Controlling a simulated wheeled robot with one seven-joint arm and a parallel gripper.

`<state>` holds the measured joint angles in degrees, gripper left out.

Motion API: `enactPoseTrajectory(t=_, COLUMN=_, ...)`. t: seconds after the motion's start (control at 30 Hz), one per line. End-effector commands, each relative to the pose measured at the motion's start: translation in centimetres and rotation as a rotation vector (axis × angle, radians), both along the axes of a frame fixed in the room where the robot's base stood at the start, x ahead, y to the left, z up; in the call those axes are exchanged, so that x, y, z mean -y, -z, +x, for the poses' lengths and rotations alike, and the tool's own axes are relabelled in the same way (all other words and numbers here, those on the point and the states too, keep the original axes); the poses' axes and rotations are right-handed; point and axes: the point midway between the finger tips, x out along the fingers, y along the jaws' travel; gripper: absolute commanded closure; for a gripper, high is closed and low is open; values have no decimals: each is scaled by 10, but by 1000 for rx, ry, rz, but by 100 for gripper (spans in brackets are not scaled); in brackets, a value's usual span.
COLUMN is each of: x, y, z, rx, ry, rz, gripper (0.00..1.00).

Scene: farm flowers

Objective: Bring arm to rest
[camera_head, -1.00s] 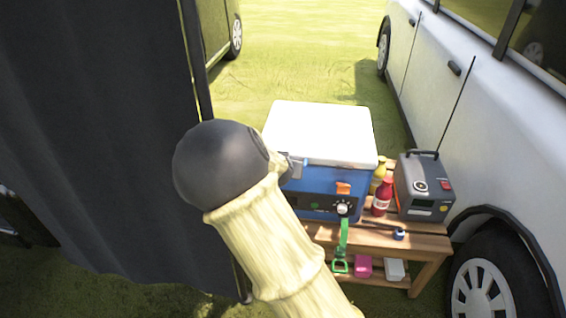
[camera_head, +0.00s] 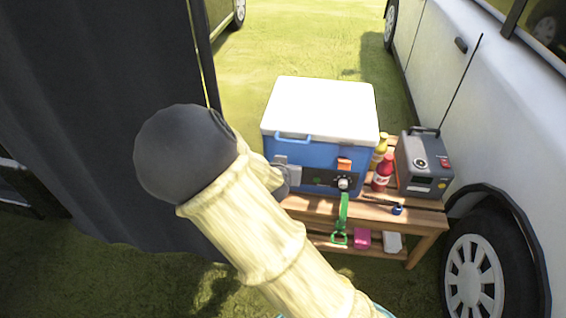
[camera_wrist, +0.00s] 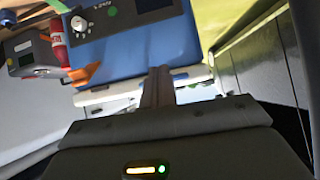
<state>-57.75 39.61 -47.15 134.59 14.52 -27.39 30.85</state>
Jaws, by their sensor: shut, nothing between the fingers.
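My arm (camera_head: 245,225) fills the lower middle of the head view, with a cream sleeve and a dark rounded joint raised at its upper left. My gripper (camera_wrist: 158,80) shows in the wrist view with its fingers together and nothing between them. It points toward the blue cooler box (camera_wrist: 150,42), which looks upside down there; I cannot tell the exact gap. In the head view my arm's sleeve overlaps the left side of the cooler (camera_head: 318,155), and most of the gripper is hidden behind the arm.
The cooler has a closed white lid (camera_head: 322,108) and stands on a wooden bench (camera_head: 425,222). Beside it are a red bottle (camera_head: 383,172), a yellow bottle and a grey radio (camera_head: 424,163). A white vehicle (camera_head: 500,120) closes the right; a dark curtain (camera_head: 90,90) hangs left. Grass lies behind.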

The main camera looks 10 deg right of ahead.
Motion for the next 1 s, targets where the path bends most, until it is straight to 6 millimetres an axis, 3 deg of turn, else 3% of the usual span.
enactPoseTrajectory(t=0.47, x=10, y=5, z=-7, rx=-51, ry=15, rz=15, gripper=100)
enactPoseTrajectory(t=0.73, x=38, y=18, z=-52, rx=-297, ry=18, rz=89, gripper=100)
enactPoseTrajectory(t=1.0, x=54, y=3, z=-106, rx=-500, ry=-71, rz=145, gripper=100)
